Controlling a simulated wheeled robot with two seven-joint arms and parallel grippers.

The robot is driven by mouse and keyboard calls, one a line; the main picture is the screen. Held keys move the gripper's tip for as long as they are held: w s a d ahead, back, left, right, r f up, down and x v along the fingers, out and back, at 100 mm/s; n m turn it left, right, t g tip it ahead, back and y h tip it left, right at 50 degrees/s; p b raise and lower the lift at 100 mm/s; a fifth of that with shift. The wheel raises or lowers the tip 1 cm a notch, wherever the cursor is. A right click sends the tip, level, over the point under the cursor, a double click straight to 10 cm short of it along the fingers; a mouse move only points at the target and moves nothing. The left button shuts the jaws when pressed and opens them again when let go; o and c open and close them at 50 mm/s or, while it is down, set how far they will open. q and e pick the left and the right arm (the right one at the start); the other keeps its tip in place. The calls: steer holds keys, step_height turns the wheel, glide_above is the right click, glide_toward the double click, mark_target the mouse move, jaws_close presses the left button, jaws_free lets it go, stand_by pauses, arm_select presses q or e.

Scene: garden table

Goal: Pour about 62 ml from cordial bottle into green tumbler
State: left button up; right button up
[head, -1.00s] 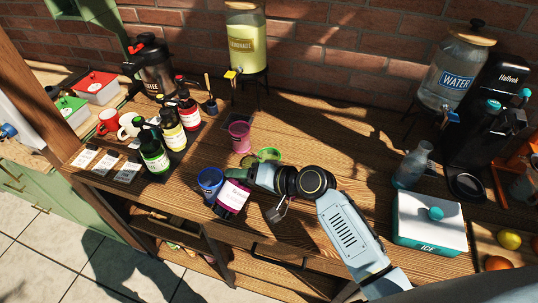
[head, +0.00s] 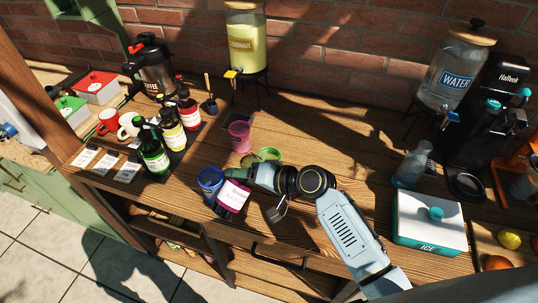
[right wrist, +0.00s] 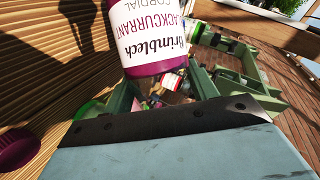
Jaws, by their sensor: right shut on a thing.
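The cordial bottle (head: 235,194) is purple with a white label. My right gripper (head: 249,178) is shut on it and holds it tilted near the table's front edge, just right of the blue tumbler (head: 209,181). In the right wrist view the bottle (right wrist: 151,38) shows its label upside down; its mouth is not clear, and I see no stream. The green tumbler (head: 269,154) stands just behind my right gripper, which hides part of it. My left gripper is not in view.
A pink tumbler (head: 239,134) stands behind the gripper. Several other bottles (head: 153,157) stand at left. A carafe (head: 411,167) and an ice box (head: 430,222) stand at right. The table middle behind my arm is mostly clear.

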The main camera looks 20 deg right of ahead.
steer(key=shift+r, duration=0.1)
stand_by(0.4)
steer(key=shift+w+r+p, duration=0.1)
steer(key=shift+r+p, duration=0.2)
steer(key=shift+p, duration=0.2)
steer(key=r+n+t+h+p, duration=0.1)
steer(key=n+p, duration=0.1)
steer(key=r+n+h+p, duration=0.1)
steer(key=p, duration=0.2)
steer(key=shift+w+d+r+n+t+h, duration=0.1)
steer(key=shift+d+r+n+t+h, duration=0.1)
steer(key=shift+n+t+h, duration=0.2)
steer(key=shift+n+p, duration=0.3)
steer(key=shift+p, duration=0.2)
steer(key=shift+a+t+h+p, duration=0.1)
steer(key=shift+t+h+p, duration=0.2)
steer(key=shift+t+h, duration=0.1)
steer(key=shift+n, duration=0.5)
steer(key=shift+f+n+t+h, duration=0.35)
steer(key=shift+n+t+h, duration=0.35)
steer(key=shift+n+h, duration=0.15)
